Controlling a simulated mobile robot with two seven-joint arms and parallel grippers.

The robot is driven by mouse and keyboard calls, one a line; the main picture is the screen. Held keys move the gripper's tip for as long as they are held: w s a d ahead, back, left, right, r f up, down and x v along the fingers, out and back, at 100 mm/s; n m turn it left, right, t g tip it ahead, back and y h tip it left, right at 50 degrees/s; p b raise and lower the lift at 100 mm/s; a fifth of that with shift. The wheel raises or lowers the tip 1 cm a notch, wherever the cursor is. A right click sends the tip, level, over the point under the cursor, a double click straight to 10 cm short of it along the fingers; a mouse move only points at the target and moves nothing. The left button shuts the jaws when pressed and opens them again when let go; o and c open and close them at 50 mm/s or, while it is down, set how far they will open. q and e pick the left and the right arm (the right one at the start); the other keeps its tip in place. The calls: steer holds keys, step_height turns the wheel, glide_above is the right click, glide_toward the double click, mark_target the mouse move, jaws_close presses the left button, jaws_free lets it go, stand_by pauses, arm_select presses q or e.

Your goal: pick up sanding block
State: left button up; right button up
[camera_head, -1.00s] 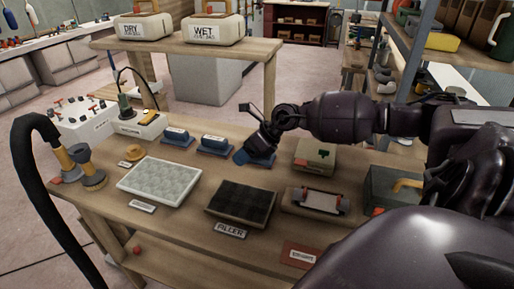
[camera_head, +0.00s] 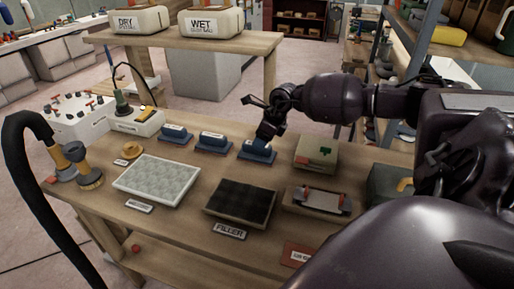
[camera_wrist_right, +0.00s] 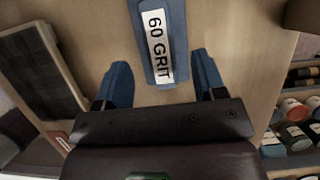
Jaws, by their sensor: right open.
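Three blue sanding blocks stand in a row on the workbench in the head view: a left one (camera_head: 175,134), a middle one (camera_head: 212,143) and a right one (camera_head: 257,151). My right gripper (camera_head: 268,133) is open just above and behind the right block. In the right wrist view, a blue block labelled "60 GRIT" (camera_wrist_right: 158,40) lies ahead, roughly centred between the two blue fingers of my right gripper (camera_wrist_right: 161,75). The fingers are apart from it, with a gap on each side. My left gripper is not in view.
In front lie a pale gridded tray (camera_head: 157,179), a dark "FILLER" tray (camera_head: 240,202) and a tray with a roll (camera_head: 318,200). A black hose (camera_head: 20,135) curves at the left.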

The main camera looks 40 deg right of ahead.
steer(key=x, duration=0.4)
steer(key=shift+w, duration=0.15)
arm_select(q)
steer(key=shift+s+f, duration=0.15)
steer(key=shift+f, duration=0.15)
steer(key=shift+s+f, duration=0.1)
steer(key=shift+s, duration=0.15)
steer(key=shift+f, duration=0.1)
arm_select(e)
steer(key=shift+f, duration=0.15)
steer(key=c, duration=1.1)
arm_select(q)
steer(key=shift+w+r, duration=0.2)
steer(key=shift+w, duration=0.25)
